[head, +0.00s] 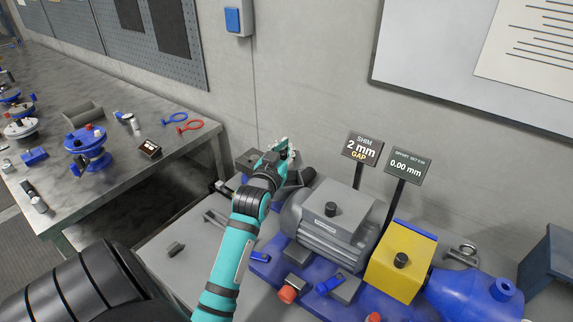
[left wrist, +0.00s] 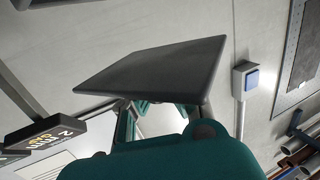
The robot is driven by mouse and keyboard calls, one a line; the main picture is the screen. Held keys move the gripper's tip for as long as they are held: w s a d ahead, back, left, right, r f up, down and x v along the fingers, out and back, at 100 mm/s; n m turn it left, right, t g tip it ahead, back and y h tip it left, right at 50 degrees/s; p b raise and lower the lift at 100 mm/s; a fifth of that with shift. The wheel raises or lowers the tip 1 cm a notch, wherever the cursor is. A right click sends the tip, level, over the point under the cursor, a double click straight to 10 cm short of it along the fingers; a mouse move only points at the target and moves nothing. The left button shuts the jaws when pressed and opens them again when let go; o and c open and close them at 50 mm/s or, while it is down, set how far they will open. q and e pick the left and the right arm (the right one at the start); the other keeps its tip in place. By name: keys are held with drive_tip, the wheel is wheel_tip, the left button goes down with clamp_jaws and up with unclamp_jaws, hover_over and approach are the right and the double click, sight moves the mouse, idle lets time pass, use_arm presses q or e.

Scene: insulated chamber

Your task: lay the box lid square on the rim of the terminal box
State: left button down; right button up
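The box lid, a dark grey square plate (left wrist: 150,72), fills the middle of the left wrist view, tilted, with wall around it. My left gripper (head: 284,150) is out near the wall, behind and left of the motor in the head view. Its teal fingers (left wrist: 158,118) meet the plate and look shut on it; the contact is hidden. A dark grey patch (head: 246,160) shows beside the gripper in the head view; I cannot tell if it is the lid. The terminal box (head: 350,207) is the grey block on the motor, apart from the gripper. My right gripper is out of view.
Two signs (head: 364,147) (head: 408,165) stand on posts behind the motor. A yellow guard (head: 401,262) and blue pump (head: 477,292) are to its right. A second bench (head: 110,165) with valves and tools stands at left. The bench left of my arm is mostly clear.

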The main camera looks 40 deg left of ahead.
use_arm(q)
drive_tip(key=shift+s+f, duration=0.2)
drive_tip(key=shift+f, duration=0.65)
drive_tip(key=f, duration=0.2)
drive_tip(key=shift+w+f, duration=0.25)
drive_tip(key=shift+f, duration=0.5)
drive_tip(key=shift+s, duration=0.1)
drive_tip(key=c, duration=2)
unclamp_jaws()
drive_tip(key=shift+f, duration=0.2)
drive_tip(key=o, duration=0.5)
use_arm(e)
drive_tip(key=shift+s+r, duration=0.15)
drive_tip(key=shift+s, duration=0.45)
